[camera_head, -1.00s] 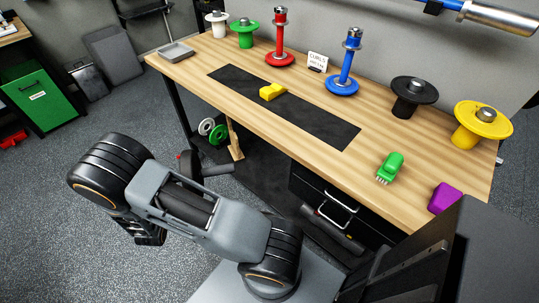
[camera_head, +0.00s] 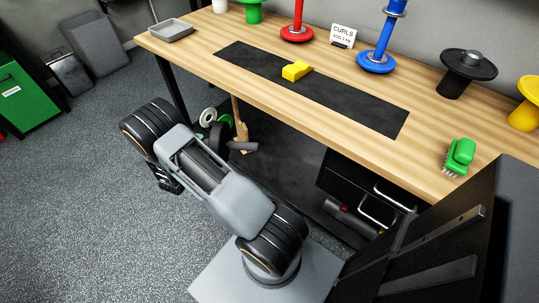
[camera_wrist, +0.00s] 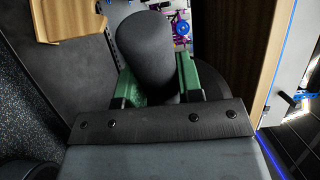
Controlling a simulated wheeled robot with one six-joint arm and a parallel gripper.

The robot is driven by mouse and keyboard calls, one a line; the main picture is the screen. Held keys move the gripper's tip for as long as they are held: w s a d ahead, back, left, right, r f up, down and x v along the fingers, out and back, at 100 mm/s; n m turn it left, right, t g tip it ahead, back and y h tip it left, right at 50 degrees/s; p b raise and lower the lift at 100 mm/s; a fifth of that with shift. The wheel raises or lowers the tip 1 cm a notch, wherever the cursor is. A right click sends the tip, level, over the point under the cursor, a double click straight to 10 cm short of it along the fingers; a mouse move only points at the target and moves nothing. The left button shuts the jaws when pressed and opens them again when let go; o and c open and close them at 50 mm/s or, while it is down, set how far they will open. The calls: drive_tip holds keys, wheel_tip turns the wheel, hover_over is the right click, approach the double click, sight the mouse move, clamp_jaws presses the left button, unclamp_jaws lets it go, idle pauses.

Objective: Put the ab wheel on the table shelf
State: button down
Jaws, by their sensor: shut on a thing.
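The ab wheel shows in the head view as a dark wheel with a grey handle (camera_head: 243,146) sticking out to the right, at the left front of the table shelf (camera_head: 285,165). The shelf is the dark low board under the wooden table. In the wrist view, my gripper (camera_wrist: 156,75) has its green fingers on either side of a dark rounded handle (camera_wrist: 150,45) and is shut on it. A dark round edge, likely the wheel, shows behind the right finger. Whether the wheel touches the shelf is unclear.
White and green plates and a wooden piece (camera_head: 240,120) stand on the shelf close behind the wheel. The table's front edge (camera_head: 330,128) lies above. The shelf's middle looks clear.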

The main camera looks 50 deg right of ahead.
drive_tip(key=s+d+f+m+g+b, duration=0.25)
drive_tip(key=s+d+f+b, duration=0.2)
drive_tip(key=d+f, duration=0.4)
drive_tip(key=s+d+f+m+g+b, duration=0.2)
drive_tip(key=s+d+f+g+b, duration=0.25)
drive_tip(key=d, duration=0.65)
drive_tip(key=s+d+f+m+g+b, duration=0.25)
drive_tip(key=d+f+b, duration=0.35)
drive_tip(key=d+f, duration=0.3)
drive_tip(key=shift+n+g+h, duration=0.25)
drive_tip(key=shift+n+h, duration=0.05)
drive_tip(key=shift+s+d+f+b, duration=0.1)
drive_tip(key=shift+f+b, duration=1.3)
drive_tip(key=shift+f, duration=0.45)
drive_tip(key=shift+s+d+f+b, duration=0.1)
drive_tip(key=shift+f+b, duration=1.3)
drive_tip(key=shift+f, duration=0.45)
drive_tip(key=c, duration=0.7)
unclamp_jaws()
drive_tip(key=shift+f, duration=0.1)
drive_tip(key=p+v, duration=0.4)
drive_tip(key=v, duration=1)
